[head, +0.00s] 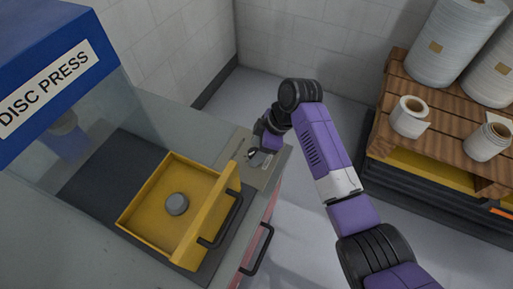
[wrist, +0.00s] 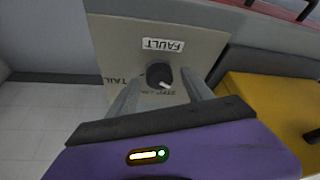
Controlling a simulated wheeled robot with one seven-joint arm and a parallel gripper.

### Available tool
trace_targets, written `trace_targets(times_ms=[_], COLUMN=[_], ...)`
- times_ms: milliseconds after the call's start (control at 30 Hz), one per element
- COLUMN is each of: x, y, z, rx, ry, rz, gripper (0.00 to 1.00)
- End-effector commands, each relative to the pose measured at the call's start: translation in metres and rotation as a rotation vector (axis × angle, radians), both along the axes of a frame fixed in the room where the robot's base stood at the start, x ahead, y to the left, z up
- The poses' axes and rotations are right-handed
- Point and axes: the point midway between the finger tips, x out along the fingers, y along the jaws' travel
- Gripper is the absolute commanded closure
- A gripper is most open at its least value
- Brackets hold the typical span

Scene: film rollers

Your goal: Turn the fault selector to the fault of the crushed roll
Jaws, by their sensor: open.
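The fault selector is a round black knob (wrist: 159,74) with a white pointer mark, on a beige panel (wrist: 115,40) in the wrist view. An upside-down FAULT label (wrist: 163,45) sits beyond it. The pointer mark is toward the lower right in that view. Printed words below the knob are partly hidden; "TAIL" shows at left. My gripper (wrist: 161,86) is open, its fingers on either side of the knob; I cannot tell whether they touch it. In the head view my gripper (head: 256,152) is over the panel (head: 238,143), hiding the knob.
A blue disc press (head: 60,75) stands left, with a yellow open tray (head: 150,222) holding a grey disc (head: 177,204). At right, a wooden pallet (head: 455,115) bears large rolls (head: 440,45) and small rolls (head: 408,118); I cannot tell which is crushed. Floor between is clear.

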Motion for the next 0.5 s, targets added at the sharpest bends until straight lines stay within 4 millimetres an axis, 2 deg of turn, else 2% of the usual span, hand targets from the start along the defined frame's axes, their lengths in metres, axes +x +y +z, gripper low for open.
trace_targets(times_ms=[233,267,500], x=[-0.0001,-0.0001,-0.0001], y=[0.0005,0.0005,0.0004], z=[-0.0012,-0.0012,-0.0009], rx=[0.0,0.0,0.0], ry=[0.0,0.0,0.0], rz=[0.0,0.0,0.0], gripper=[0.41,0.45,0.92])
